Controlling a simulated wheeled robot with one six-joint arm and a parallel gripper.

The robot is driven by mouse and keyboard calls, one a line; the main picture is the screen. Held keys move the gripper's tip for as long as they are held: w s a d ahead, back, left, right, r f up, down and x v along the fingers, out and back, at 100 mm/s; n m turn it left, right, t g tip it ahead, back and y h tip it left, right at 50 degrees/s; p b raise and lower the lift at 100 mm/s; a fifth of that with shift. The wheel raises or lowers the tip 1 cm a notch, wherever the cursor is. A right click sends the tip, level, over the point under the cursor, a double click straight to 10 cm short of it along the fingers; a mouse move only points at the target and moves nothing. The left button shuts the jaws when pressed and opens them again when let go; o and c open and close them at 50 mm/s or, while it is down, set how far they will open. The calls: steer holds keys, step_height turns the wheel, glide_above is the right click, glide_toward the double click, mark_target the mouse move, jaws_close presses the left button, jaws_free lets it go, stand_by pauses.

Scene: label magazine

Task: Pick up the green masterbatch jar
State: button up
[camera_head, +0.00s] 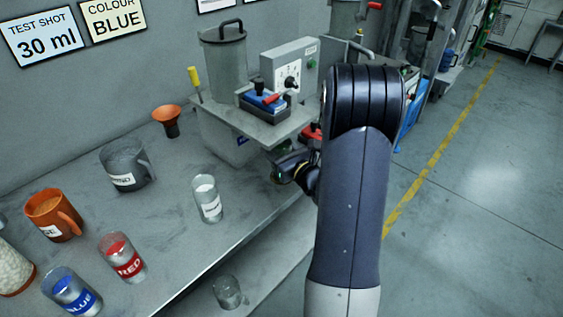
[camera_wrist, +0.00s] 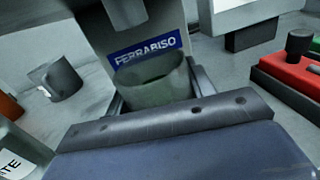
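A greenish, see-through jar (camera_wrist: 157,88) stands close in front of my wrist camera, its open rim showing. My gripper (camera_wrist: 160,92) is around it, with one dark finger at its left side and one at its right. I cannot tell whether both fingers press on it. The jar's lower part is hidden behind my gripper body. In the head view my gripper (camera_head: 293,170) is beside the machine at the bench's right edge, and my arm hides most of it. Only a faint green patch shows there.
A white-labelled jar (camera_head: 207,199), red jar (camera_head: 122,258), blue jar (camera_head: 70,291), orange mug (camera_head: 52,214) and grey mug (camera_head: 126,167) stand on the bench (camera_head: 165,225). The machine with the FERRABISO plate (camera_wrist: 146,46) is just behind the greenish jar. A red block (camera_wrist: 287,80) is at right.

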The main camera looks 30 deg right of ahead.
steer(key=c, duration=0.7)
steer(key=shift+o, duration=0.2)
steer(key=shift+r, duration=0.15)
